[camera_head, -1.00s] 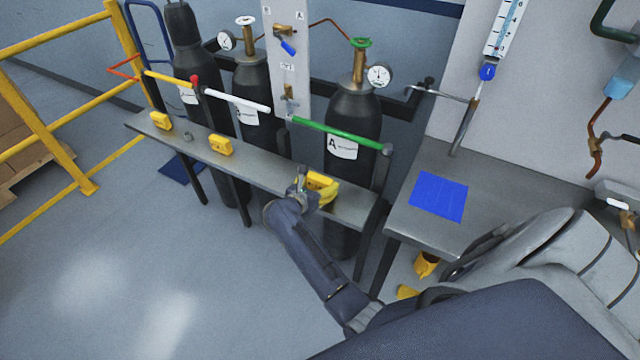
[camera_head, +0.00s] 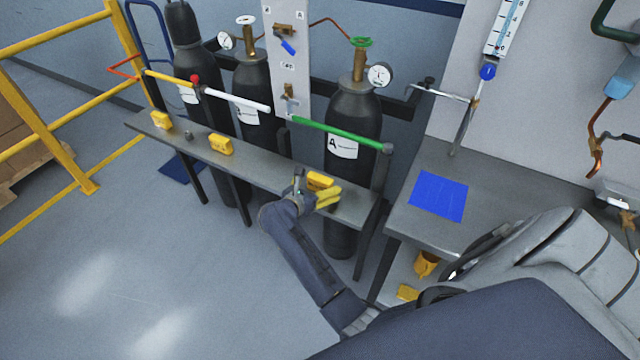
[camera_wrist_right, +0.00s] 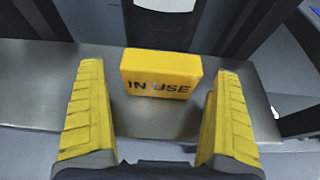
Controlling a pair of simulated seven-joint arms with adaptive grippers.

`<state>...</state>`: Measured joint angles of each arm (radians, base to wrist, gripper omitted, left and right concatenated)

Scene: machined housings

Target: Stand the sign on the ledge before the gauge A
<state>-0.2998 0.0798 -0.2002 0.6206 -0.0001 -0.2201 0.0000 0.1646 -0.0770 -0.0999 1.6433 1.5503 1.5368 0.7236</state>
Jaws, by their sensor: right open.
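A yellow sign (camera_head: 318,180) stands on the grey ledge (camera_head: 275,173) in front of the black cylinder labelled A (camera_head: 350,150). In the right wrist view the sign (camera_wrist_right: 160,84) stands upright and reads "IN USE". A gauge (camera_head: 380,75) with a white dial sits at the top of cylinder A. My right gripper (camera_head: 318,196) is open at the ledge's front edge; its yellow fingers (camera_wrist_right: 159,118) are spread wide, with the sign beyond and between them, touching neither. My left gripper is not in view.
A green bar (camera_head: 335,132) runs above the ledge. A side table with a blue mat (camera_head: 438,196) is at the right.

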